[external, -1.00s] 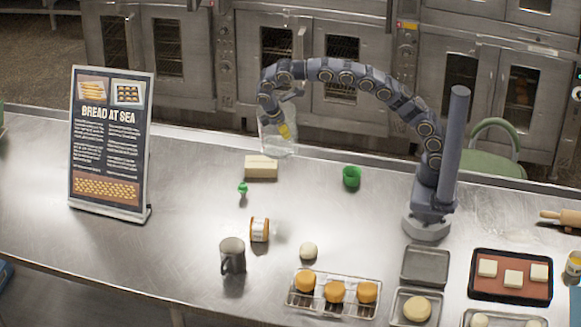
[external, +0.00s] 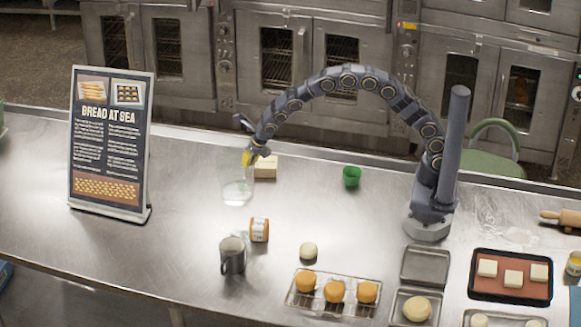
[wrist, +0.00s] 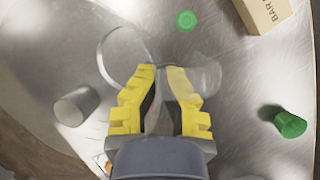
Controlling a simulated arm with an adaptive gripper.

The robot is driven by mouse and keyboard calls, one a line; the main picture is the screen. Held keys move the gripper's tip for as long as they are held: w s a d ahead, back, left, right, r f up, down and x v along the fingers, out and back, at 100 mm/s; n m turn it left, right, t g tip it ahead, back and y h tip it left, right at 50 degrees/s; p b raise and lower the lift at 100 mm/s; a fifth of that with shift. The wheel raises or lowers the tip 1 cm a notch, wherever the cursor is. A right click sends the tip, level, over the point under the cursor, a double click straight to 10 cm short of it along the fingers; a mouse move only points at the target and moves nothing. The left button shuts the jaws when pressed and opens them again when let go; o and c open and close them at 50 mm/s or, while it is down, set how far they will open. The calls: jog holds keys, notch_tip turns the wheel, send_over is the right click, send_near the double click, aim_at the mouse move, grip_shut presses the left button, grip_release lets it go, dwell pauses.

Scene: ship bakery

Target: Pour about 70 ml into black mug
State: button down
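In the wrist view a grey mug-like shape (wrist: 74,107) is at the left. My gripper (external: 248,158) has yellow fingers and is shut on a clear jug (external: 237,190), held roughly upright behind the mug and apart from it. In the wrist view the fingers of my gripper (wrist: 163,92) close around part of the jug, whose clear round rim (wrist: 124,56) shows beyond them. Whether the jug touches the counter and its liquid level are hard to tell.
A butter-coloured box (external: 266,167), a green cup (external: 352,177), a dough ball (external: 308,251) and a rack of buns (external: 334,291) are nearby. A sign (external: 110,145) stands at the left. Counter between sign and mug is clear.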

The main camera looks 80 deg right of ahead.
jog(key=n, duration=0.1)
jog(key=w+a+f+n+y, duration=0.1)
jog(key=n, duration=0.1)
jog(key=shift+a+f+n+y, duration=0.1)
jog(key=shift+a+n+y, duration=0.15)
jog(key=shift+n+y, duration=0.05)
jog(key=shift+w+a+f+n+y, duration=0.2)
jog(key=shift+a+n+y, duration=0.1)
jog(key=shift+n, duration=0.4)
jog(key=shift+w+a+f+n+y, duration=0.15)
jog(key=shift+w+a+n+y, duration=0.1)
jog(key=shift+n, duration=0.45)
jog(key=shift+r, duration=0.1)
